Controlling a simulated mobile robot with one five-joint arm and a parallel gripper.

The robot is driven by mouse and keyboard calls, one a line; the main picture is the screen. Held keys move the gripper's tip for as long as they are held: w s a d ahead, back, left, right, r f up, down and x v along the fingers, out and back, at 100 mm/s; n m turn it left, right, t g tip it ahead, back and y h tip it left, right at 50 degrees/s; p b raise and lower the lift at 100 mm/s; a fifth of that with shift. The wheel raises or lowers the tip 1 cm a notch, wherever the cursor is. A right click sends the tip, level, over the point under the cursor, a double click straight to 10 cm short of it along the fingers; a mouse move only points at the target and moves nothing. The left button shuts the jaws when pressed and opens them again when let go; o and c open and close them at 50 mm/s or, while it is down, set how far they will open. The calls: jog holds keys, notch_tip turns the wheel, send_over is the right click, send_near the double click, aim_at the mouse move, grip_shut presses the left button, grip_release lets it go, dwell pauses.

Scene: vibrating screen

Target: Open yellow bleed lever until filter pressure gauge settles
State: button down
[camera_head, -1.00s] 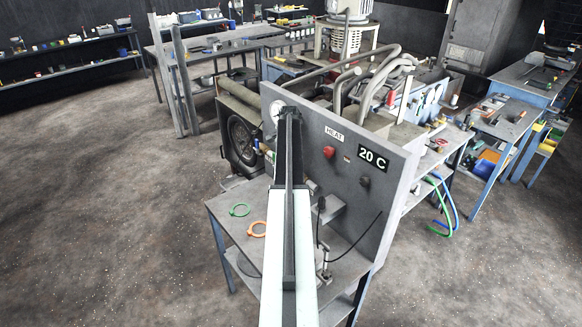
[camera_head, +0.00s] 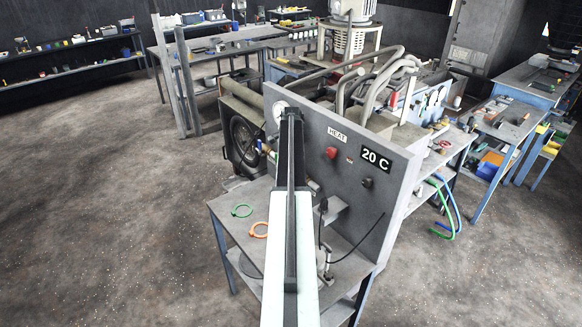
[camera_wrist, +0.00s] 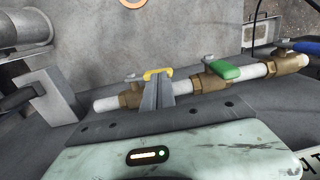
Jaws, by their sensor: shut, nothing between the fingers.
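The yellow bleed lever (camera_wrist: 158,74) shows in the wrist view on a brass valve of a white pipe (camera_wrist: 104,105). My gripper (camera_wrist: 158,82) is shut, its fingers together and empty. The fingertips are right at the yellow lever and overlap its middle in the picture; I cannot tell whether they touch. A green lever (camera_wrist: 219,73) sits on another brass valve to the right. In the head view a round white gauge (camera_head: 279,108) on the grey panel is partly hidden by my arm, and its needle is unreadable. My arm also hides the gripper and yellow lever there.
The upright panel (camera_head: 318,145) carries a red knob (camera_head: 331,153) and a "20 C" display (camera_head: 376,159). In the wrist view a blue handle (camera_wrist: 304,46) is at the right edge.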

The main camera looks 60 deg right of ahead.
notch_tip(320, 180, up, 8)
jog(key=p, duration=0.7)
jog(key=shift+s+f, duration=0.15)
